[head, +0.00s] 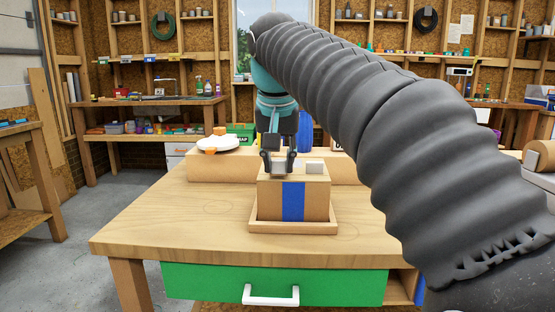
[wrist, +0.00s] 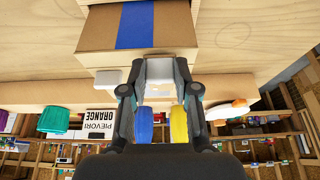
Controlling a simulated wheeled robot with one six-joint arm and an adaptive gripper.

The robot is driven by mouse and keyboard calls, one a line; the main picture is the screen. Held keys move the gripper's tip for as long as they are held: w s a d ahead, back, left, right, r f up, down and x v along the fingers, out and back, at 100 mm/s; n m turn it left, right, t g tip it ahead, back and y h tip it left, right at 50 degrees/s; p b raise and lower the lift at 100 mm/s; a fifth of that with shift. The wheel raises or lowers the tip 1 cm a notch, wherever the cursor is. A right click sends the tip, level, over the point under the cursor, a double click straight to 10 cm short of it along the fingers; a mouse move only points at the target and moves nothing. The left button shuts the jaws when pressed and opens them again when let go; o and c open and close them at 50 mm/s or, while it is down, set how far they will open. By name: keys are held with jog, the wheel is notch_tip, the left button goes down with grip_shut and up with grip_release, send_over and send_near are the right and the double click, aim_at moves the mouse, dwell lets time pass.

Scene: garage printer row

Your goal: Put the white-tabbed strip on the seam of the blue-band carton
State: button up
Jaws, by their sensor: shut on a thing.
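The blue-band carton (head: 265,202) stands upright in a shallow wooden tray (head: 293,227) on the bench, its blue band (head: 293,201) facing me. My gripper (head: 278,165) points down at the carton's top, left of centre. In the wrist view, my gripper (wrist: 159,90) is shut on a pale grey-white piece (wrist: 160,72), which looks like the white-tabbed strip. I cannot tell whether it touches the carton. A small white block (head: 315,167) shows just right of my gripper, and also in the wrist view (wrist: 108,78). The seam is not clearly visible.
A raised wooden ledge (head: 345,171) runs behind the carton, with a white round item with orange parts (head: 217,145) at its left. Beyond it are a green box (head: 241,131) and several coloured rolls. The bench top (head: 170,215) is clear left of the tray.

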jog(key=shift+f+b, duration=0.35)
jog(key=shift+f, duration=0.2)
jog(key=o, duration=0.9)
jog(key=shift+r, duration=0.1)
jog(key=v, duration=1.1)
jog(key=shift+s+r, duration=0.2)
jog(key=shift+r, duration=0.15)
